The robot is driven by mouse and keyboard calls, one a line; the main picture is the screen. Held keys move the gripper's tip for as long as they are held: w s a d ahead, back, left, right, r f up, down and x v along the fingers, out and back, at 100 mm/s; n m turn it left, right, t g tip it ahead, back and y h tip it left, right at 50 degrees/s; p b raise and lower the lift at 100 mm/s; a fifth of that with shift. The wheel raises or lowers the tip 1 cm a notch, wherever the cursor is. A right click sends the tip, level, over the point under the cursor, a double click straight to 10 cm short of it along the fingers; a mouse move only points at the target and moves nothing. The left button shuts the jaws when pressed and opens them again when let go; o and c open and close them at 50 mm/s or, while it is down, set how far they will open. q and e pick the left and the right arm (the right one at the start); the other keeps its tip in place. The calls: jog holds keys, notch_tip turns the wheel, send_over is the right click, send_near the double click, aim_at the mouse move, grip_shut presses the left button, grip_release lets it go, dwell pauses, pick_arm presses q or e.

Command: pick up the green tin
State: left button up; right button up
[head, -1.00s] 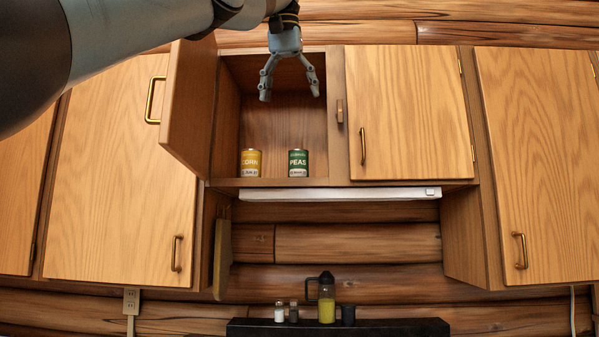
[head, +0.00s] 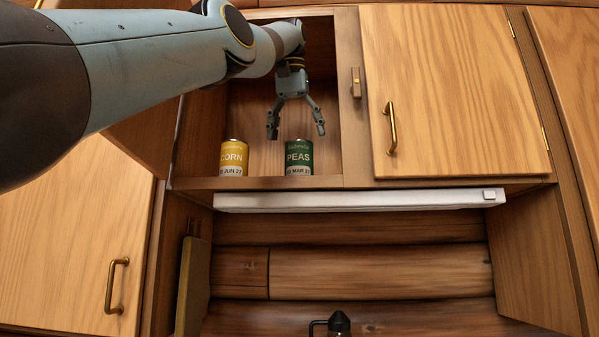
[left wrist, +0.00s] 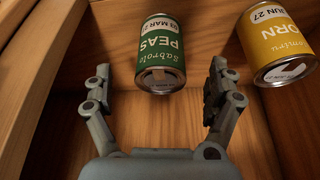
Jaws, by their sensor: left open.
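The green tin (head: 299,158), labelled PEAS, stands upright on the open cabinet's shelf. It also shows in the left wrist view (left wrist: 162,55), upside down in the picture and beyond the gap between my fingers. My left gripper (head: 296,132) is open and empty, fingers pointing down, just above the green tin in the head view. In the left wrist view the open fingers (left wrist: 160,92) lie on either side of the line to the tin, with no visible contact. My right gripper is not in view.
A yellow CORN tin (head: 233,158) stands on the same shelf, left of the green tin, with a gap between. The cabinet's wooden side wall and a closed door (head: 450,95) are at the right. A white light strip (head: 350,198) runs below the shelf.

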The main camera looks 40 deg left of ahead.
aim_at(299, 163)
pick_arm(q)
jog(key=x, duration=0.3)
jog(key=b+x, duration=0.1)
jog(key=x, duration=0.3)
jog(key=shift+w+a+f, duration=0.15)
jog(key=shift+w+a, duration=0.15)
jog(key=shift+w+f, duration=0.1)
jog(key=shift+f, duration=0.05)
jog(key=shift+c, duration=0.7)
jog(key=c, duration=1.3)
jog(key=shift+c, duration=0.5)
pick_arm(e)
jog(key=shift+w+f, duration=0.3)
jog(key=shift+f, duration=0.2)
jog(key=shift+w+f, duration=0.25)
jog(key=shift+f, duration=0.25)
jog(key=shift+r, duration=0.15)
